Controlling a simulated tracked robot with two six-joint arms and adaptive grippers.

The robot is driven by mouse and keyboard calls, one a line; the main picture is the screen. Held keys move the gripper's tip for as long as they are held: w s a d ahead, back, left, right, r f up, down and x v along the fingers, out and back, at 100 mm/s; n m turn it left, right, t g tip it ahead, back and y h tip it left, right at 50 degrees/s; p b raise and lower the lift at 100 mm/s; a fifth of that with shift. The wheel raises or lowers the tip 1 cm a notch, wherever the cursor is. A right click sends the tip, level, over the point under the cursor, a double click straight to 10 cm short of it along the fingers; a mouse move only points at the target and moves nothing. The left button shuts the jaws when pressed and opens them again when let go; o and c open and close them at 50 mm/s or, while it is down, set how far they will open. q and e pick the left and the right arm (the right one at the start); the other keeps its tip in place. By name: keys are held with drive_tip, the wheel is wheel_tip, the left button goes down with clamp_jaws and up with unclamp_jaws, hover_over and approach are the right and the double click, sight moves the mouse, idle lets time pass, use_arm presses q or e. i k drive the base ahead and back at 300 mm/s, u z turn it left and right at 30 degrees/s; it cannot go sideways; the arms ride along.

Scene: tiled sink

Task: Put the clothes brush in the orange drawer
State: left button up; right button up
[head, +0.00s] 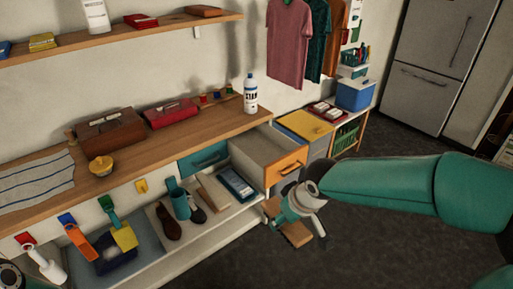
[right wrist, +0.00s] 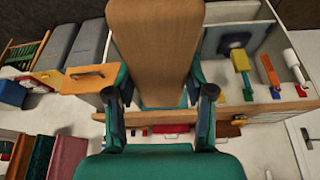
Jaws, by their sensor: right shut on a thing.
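The clothes brush shows as a flat light-brown wooden piece (right wrist: 152,45) in the right wrist view, between the fingers of my right gripper (right wrist: 160,95). In the head view my right gripper (head: 303,207) is shut on the brush (head: 297,235), which hangs below it above the dark floor. The brush's bristles cannot be made out. The orange drawer (head: 287,167) is pulled open under the wooden counter, and its visible inside looks empty. The gripper is in front of the drawer, lower in the picture. My left gripper is not in view.
A teal drawer (head: 205,158) sits left of the orange one. A white bottle (head: 250,95) stands on the counter (head: 215,125).

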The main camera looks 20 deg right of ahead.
sight(268, 159)
drive_tip(key=i, duration=1.5)
